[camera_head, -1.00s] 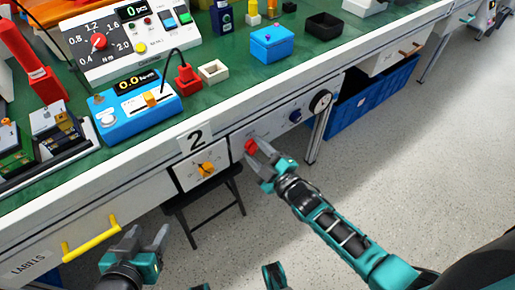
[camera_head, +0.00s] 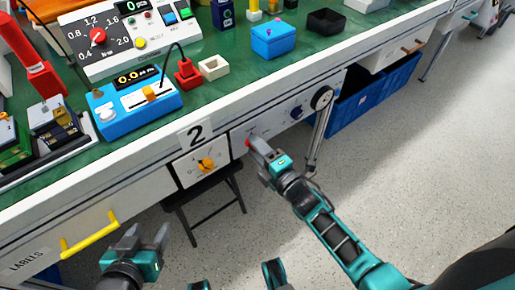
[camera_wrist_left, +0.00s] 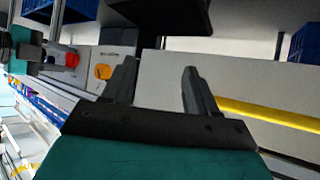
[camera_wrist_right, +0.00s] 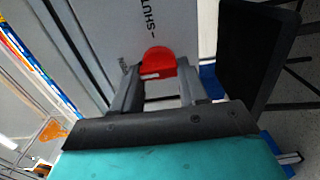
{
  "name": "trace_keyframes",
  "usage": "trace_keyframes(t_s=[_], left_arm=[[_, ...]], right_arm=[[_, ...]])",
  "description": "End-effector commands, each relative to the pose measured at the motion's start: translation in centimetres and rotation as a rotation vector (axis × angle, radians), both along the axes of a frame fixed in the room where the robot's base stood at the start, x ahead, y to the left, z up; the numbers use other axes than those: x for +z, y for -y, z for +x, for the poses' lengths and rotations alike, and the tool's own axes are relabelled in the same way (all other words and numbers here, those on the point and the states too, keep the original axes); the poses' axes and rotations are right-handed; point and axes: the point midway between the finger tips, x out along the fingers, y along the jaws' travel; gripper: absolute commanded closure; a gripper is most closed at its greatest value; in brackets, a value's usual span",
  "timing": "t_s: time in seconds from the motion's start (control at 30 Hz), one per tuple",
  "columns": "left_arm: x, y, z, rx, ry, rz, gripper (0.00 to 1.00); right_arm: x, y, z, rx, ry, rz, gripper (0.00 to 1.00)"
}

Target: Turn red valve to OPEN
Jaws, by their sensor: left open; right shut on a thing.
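The red valve (camera_head: 248,143) is a small red knob on the front panel below the bench edge, mostly hidden by my right gripper (camera_head: 256,147). In the right wrist view the red valve (camera_wrist_right: 160,60) sits between the fingertips of my right gripper (camera_wrist_right: 157,75), which is shut on it. In the left wrist view the red valve (camera_wrist_left: 71,60) shows at the left edge. My left gripper (camera_head: 148,240) is open and empty, in front of the bench.
An orange knob (camera_head: 206,164) is on a panel under the number 2 sign (camera_head: 196,133). A blue knob (camera_head: 296,112) and a round gauge (camera_head: 322,97) are right of the valve. A yellow drawer handle (camera_head: 90,236) juts out at lower left. A black stool (camera_head: 203,195) stands under the bench.

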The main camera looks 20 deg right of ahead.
Motion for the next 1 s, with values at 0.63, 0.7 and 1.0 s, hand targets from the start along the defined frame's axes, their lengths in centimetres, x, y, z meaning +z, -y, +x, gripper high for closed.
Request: trace_keyframes(t_s=[0.63,0.7,1.0], left_arm=[[-0.04,0.01,0.03,-0.001,0.001,0.001,0.42],[-0.04,0.01,0.03,-0.001,0.001,0.001,0.42],[-0.01,0.0,0.08,0.0,0.002,0.0,0.42]], right_arm=[[-0.11,-0.01,-0.07,0.0,0.007,-0.027,0.5],[-0.09,0.0,-0.05,0.0,0.007,-0.026,0.43],[-0.04,0.01,-0.01,0.0,0.008,-0.024,0.32]])
